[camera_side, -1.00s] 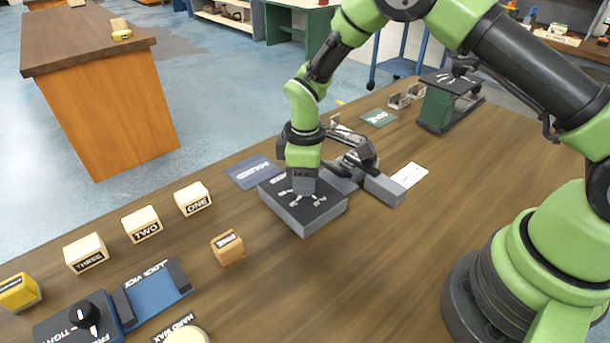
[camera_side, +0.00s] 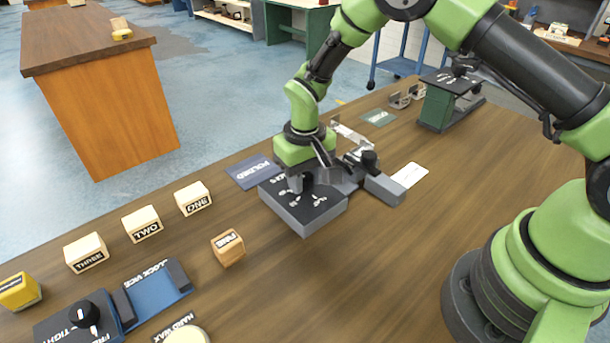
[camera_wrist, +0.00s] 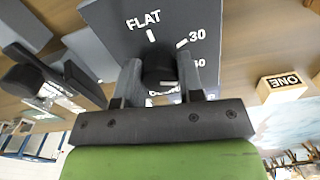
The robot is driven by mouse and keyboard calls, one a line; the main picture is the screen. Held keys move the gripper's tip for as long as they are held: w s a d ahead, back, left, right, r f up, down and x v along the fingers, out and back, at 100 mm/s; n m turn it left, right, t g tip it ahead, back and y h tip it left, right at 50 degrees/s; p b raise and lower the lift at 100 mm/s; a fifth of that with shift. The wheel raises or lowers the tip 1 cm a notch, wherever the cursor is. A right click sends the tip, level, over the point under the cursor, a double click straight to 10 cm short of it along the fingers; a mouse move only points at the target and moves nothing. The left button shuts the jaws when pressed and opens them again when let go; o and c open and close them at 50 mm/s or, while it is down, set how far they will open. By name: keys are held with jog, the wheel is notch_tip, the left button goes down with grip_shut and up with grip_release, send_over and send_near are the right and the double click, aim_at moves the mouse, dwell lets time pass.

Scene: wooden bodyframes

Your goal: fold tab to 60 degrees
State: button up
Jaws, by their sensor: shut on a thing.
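My gripper (camera_wrist: 160,78) is shut on a black dial knob (camera_wrist: 158,62), one finger on each side of it. The knob stands on a dark-topped grey dial box (camera_wrist: 178,18) marked FLAT, 30 and, partly covered, 60. I cannot tell which mark the knob points to. In the side view my gripper (camera_side: 303,180) is down at the top of this dial box (camera_side: 318,220). I cannot tell the tab's angle.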

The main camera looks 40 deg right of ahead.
aim_at(305, 177)
jog(key=shift+m, duration=0.9)
jog(key=o, duration=0.9)
notch_tip(305, 177, up, 10)
jog(key=shift+f, duration=0.1)
